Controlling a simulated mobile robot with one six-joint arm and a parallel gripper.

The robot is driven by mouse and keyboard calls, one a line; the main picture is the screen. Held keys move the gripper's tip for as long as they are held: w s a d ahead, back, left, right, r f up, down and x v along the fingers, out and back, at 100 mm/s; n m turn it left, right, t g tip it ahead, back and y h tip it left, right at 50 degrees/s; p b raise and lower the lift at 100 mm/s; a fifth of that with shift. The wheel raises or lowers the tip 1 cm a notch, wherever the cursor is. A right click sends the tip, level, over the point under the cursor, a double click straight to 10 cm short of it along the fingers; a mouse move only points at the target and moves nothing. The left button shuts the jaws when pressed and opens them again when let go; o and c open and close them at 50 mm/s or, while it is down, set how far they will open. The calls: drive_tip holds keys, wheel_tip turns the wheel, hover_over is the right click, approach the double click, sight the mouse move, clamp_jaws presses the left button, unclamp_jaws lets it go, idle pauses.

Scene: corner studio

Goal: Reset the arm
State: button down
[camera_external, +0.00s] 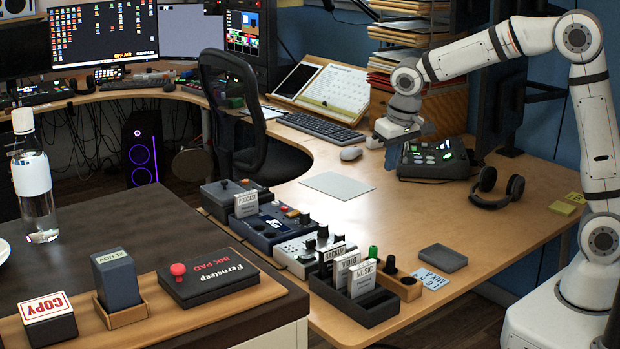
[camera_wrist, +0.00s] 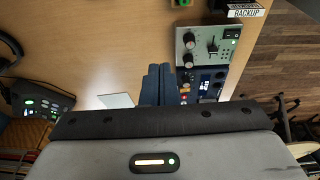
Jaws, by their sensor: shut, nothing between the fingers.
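My arm (camera_external: 590,120) rises from the right edge and bends over to the left above the wooden desk. My gripper (camera_external: 391,158) points down at its end, in front of the phone-like console with green lights. It is above the desk, clear of the things there. In the wrist view my gripper (camera_wrist: 159,84) shows two dark blue fingers side by side, shut with nothing between them.
The wooden desk (camera_external: 400,240) holds a console (camera_external: 433,159), headphones (camera_external: 497,187), a mouse (camera_external: 350,153) and a keyboard (camera_external: 320,130). Small mixers (camera_external: 272,225) and a dark card box (camera_external: 352,302) line its left edge. Open desk lies between the pale sheet (camera_external: 337,185) and headphones.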

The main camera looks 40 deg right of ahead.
drive_tip(key=s+d, duration=0.8)
drive_tip(key=s, duration=0.3)
drive_tip(key=s+d+p, duration=0.1)
drive_tip(key=s+d, duration=0.8)
drive_tip(key=s, duration=0.3)
drive_tip(key=shift+d+r, duration=0.15)
drive_tip(key=shift+d, duration=0.1)
drive_tip(key=shift+s, duration=0.1)
